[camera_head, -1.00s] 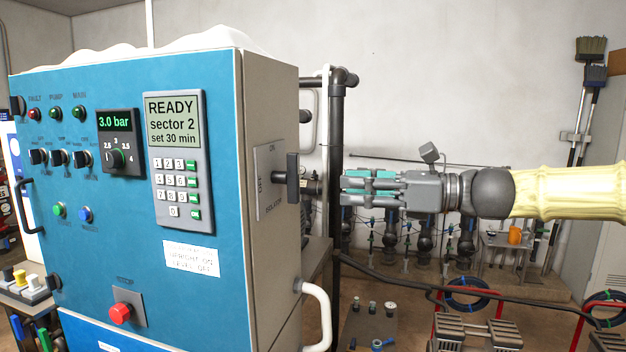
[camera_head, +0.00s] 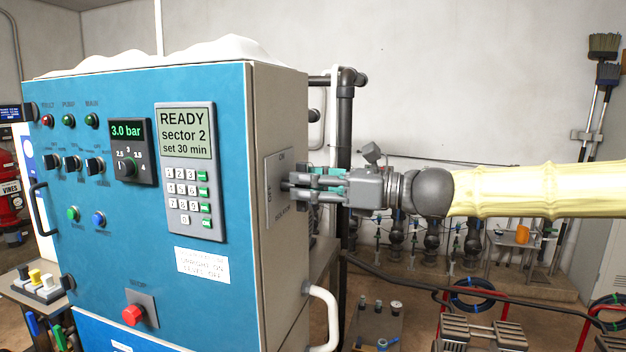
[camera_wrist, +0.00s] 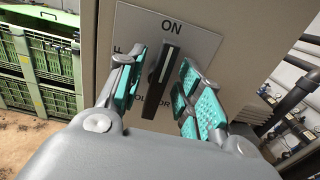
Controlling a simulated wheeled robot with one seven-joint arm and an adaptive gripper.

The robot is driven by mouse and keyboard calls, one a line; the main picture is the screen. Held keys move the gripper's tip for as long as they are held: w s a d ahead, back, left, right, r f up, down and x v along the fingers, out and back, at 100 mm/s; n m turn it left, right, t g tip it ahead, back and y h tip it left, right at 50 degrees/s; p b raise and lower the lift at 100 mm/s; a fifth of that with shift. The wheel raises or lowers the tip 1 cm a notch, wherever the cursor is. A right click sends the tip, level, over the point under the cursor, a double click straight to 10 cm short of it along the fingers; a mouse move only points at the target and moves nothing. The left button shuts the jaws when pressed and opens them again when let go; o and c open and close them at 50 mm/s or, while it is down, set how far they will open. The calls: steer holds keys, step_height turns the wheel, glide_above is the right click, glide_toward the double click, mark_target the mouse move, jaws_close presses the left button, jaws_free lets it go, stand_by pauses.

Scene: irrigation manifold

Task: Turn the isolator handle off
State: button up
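The isolator handle (camera_wrist: 161,82) is a black bar on a grey plate (camera_wrist: 203,42) on the side of the blue cabinet. In the wrist view it stands upright, its white line toward the ON mark; an OFF mark is partly hidden at the left. My gripper (camera_wrist: 160,95) is open, its teal-padded fingers on either side of the handle, with a gap visible at the right; I cannot tell if the left finger touches. In the head view my gripper (camera_head: 300,185) is at the plate (camera_head: 278,186) and hides the handle.
The blue cabinet (camera_head: 95,225) fills the left, with a white side grip (camera_head: 330,315) below the plate. A dark vertical pipe (camera_head: 344,125) stands just behind my gripper. Green crates (camera_wrist: 40,65) show at the left in the wrist view.

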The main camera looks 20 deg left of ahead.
steer(key=shift+c, duration=0.4)
jaws_close()
steer(key=n+b, duration=1.2)
steer(key=b, duration=0.1)
steer(key=s+n+b, duration=0.1)
steer(key=n+b, duration=0.4)
steer(key=b, duration=0.1)
steer(key=shift+d+f+n+b, duration=0.15)
steer(key=shift+f+n+b, duration=0.2)
steer(key=shift+n, duration=0.05)
steer(key=shift+r, duration=0.1)
